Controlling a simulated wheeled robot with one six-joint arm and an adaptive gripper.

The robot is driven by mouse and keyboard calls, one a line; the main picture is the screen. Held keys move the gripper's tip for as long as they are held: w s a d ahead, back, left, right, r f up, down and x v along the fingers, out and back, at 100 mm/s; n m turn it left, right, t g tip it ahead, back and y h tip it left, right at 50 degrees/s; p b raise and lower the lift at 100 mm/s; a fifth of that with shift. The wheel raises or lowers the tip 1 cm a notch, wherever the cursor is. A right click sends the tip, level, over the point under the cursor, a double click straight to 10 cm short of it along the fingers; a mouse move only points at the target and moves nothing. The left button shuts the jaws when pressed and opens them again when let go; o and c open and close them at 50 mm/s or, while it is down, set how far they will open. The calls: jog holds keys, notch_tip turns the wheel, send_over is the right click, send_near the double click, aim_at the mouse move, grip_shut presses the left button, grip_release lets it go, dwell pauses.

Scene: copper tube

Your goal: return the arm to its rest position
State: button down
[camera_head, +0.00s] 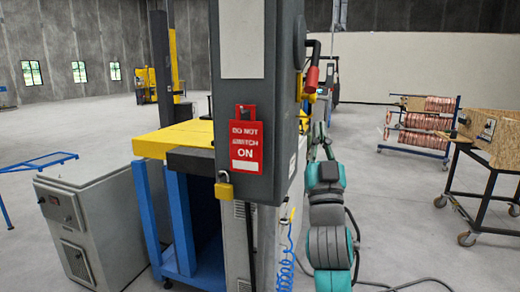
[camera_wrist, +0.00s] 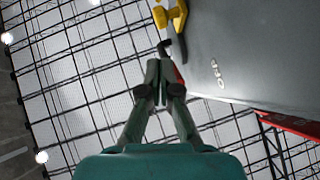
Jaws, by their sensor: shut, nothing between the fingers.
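My arm (camera_head: 327,215), teal and dark grey, rises on the right side of a grey switch box (camera_head: 257,110) in the head view. In the wrist view my gripper (camera_wrist: 165,68) points up with its two fingers together, empty. The box's grey side (camera_wrist: 235,50), marked OFF, is to the right of the fingers. A bit of red shows just behind the fingers; I cannot tell whether they touch it. In the head view a red-handled lever (camera_head: 312,78) sticks out from the box's right side, above my arm. My fingertips are hard to make out there.
A red DO NOT SWITCH ON tag (camera_head: 246,147) and a yellow padlock (camera_head: 224,187) hang on the box. A blue coiled hose (camera_head: 286,258) hangs beside my arm. A rack of copper coils (camera_head: 420,125) and a wheeled table (camera_head: 490,160) stand right, with free floor between.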

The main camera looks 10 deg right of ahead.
jog(key=s+a+f+n+g+y, duration=0.1)
jog(key=s+f+y, duration=0.1)
jog(key=f, duration=0.9)
jog(key=s+a+f+n+g+y, duration=0.1)
jog(key=s+f+y, duration=0.15)
jog(key=f, duration=0.85)
jog(key=s+a+f+n+g, duration=0.1)
jog(key=s+f+g, duration=0.1)
jog(key=s+f, duration=0.5)
jog(key=s+a+f+g, duration=0.1)
jog(key=s+f, duration=0.4)
jog(key=f, duration=0.5)
jog(key=s+f+g+y, duration=0.1)
jog(key=s+f+g, duration=0.1)
jog(key=s+f, duration=0.45)
jog(key=s+f+g+y, duration=0.1)
jog(key=s+f, duration=0.2)
jog(key=s, duration=0.6)
jog(key=s+a+f+g, duration=0.1)
jog(key=s+g, duration=0.2)
jog(key=s, duration=1.5)
jog(key=shift+s+f+g, duration=0.3)
jog(key=shift+s+g, duration=0.1)
